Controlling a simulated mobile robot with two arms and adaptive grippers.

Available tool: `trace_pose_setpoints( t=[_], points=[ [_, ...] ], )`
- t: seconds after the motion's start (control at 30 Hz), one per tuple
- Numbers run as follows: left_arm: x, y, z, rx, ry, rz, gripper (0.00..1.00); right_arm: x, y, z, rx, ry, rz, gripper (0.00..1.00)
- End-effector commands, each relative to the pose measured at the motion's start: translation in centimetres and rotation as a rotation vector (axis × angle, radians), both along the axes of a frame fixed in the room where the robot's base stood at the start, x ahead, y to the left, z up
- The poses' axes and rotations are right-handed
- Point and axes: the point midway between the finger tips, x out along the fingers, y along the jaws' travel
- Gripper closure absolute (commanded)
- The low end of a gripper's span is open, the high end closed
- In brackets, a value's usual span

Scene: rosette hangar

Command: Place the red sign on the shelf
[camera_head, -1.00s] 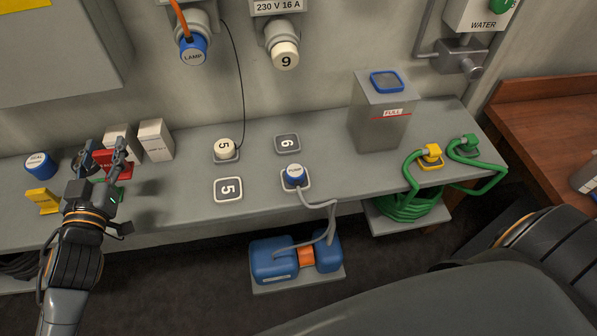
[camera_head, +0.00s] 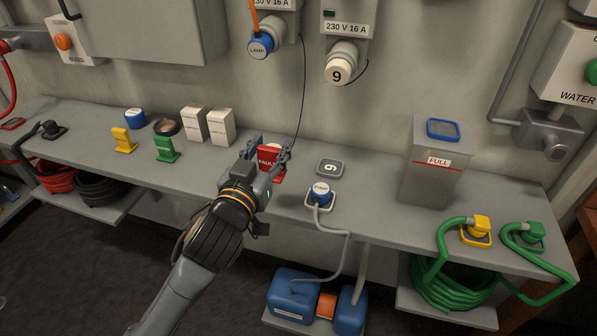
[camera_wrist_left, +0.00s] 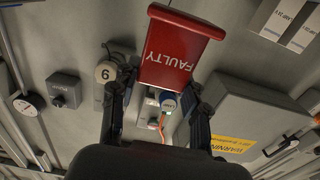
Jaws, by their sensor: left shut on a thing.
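The red sign (camera_head: 271,168) reads "FAULTY". My left gripper (camera_head: 268,150) is shut on it and holds it over the middle of the grey shelf (camera_head: 385,212). In the left wrist view the red sign (camera_wrist_left: 185,45) shows large and upside down between the two fingers of my left gripper (camera_wrist_left: 158,100). I cannot tell whether its foot touches the shelf. A pale cap shows just behind the sign, mostly hidden. My right gripper is out of view.
Left on the shelf stand white boxes (camera_head: 221,127), a green sign (camera_head: 166,151) and a yellow sign (camera_head: 124,141). Bare shelf lies before the tank.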

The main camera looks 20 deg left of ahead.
Motion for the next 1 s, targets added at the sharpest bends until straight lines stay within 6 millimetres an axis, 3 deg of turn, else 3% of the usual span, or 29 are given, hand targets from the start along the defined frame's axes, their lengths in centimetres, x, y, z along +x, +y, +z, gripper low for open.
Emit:
trace_pose_setpoints(
  t=[0.17, 0.23, 0.4, 0.57, 0.8, 1.0],
  points=[
    [4.5, -0.8, -1.8, 0.001, -0.002, 0.0, 0.84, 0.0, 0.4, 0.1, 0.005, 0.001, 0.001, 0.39],
    [5.5, -1.0, -3.7, 0.0, 0.001, 0.001, 0.84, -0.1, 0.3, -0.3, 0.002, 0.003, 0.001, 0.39],
    [7.6, -1.4, -6.1, 0.0, -0.002, -0.001, 0.84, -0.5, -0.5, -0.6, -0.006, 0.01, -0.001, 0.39],
    [8.4, -1.5, -7.0, -0.001, -0.004, -0.001, 0.84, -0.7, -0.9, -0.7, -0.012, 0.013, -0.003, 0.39],
    [8.9, -1.6, -10.2, 0.0, 0.0, -0.001, 0.84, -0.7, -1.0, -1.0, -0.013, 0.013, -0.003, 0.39],
    [8.8, -1.6, -10.6, -0.001, -0.004, -0.003, 0.84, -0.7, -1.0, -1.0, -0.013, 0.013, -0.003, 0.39]
  ],
)
